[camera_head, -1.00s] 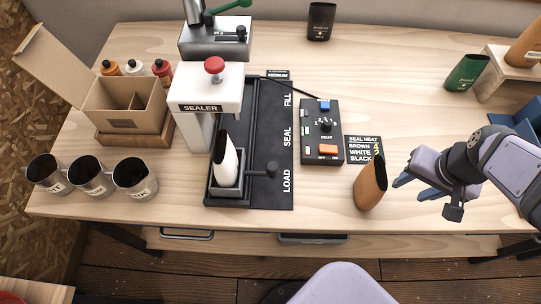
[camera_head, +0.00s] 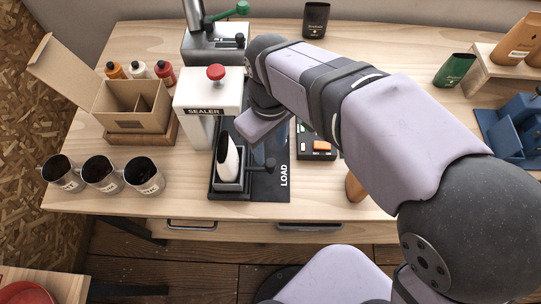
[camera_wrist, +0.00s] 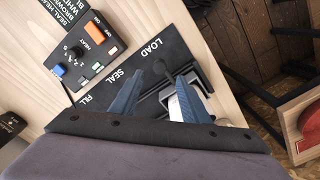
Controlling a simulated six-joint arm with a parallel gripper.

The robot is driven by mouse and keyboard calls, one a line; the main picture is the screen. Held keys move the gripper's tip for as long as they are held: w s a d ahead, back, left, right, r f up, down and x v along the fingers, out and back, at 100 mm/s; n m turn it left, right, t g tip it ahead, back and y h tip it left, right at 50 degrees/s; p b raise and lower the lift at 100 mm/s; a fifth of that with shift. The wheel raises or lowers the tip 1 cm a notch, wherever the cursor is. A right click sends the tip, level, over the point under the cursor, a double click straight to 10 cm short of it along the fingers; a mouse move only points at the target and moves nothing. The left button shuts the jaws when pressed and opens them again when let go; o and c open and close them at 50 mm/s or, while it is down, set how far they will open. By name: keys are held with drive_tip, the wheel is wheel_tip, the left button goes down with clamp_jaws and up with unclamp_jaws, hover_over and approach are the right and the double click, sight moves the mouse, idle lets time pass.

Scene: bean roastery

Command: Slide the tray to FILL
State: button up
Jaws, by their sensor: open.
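The tray (camera_head: 230,187) is a small dark carriage at the LOAD end of the black sealer track (camera_head: 274,188). A white bag (camera_head: 230,162) with a dark open top stands in it. A dark handle with a round knob (camera_head: 270,163) sticks out on the tray's right. My gripper (camera_head: 259,152) is over the track, just behind and left of the knob in the head view, partly hidden by my arm. In the wrist view its blue fingers (camera_wrist: 162,84) are apart, close to the tray and handle. I cannot tell whether they touch the handle.
The sealer (camera_head: 205,100) stands over the track's left side. The heat control box (camera_head: 318,150) is right of the track, partly behind my arm. Several mugs (camera_head: 103,174) and a cardboard box (camera_head: 133,103) are at the left. A brown bag (camera_head: 354,188) is mostly hidden.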

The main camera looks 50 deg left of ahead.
sight(271, 163)
drive_tip(key=shift+f+p, duration=0.8)
drive_tip(key=shift+f, duration=2.9)
clamp_jaws()
